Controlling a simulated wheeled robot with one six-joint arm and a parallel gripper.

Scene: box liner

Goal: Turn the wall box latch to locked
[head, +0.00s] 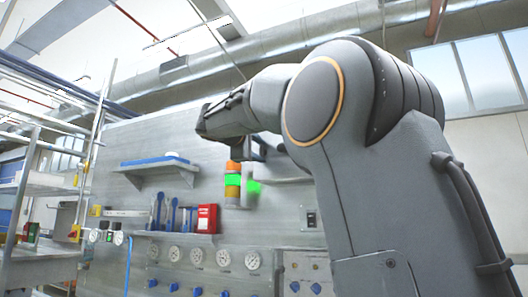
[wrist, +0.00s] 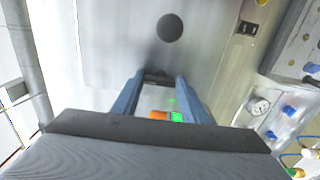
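A grey box or panel (head: 306,265) sits low on the wall in the head view, partly behind my arm. What looks like the same panel, with blue handles, shows at the right edge of the wrist view (wrist: 297,45). I cannot clearly make out the latch or its position. My gripper (wrist: 160,77) has its two blue fingers apart, with nothing held between them. It is up in front of the metal wall panel, away from the grey box. In the head view my arm hides most of the gripper.
A signal light (head: 232,182) with orange and green sections stands near my gripper; it shows between the fingers in the wrist view (wrist: 160,115). A shelf (head: 160,166), a red box (head: 207,218) and several gauges (head: 224,258) are on the wall. A rack (head: 35,200) stands left.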

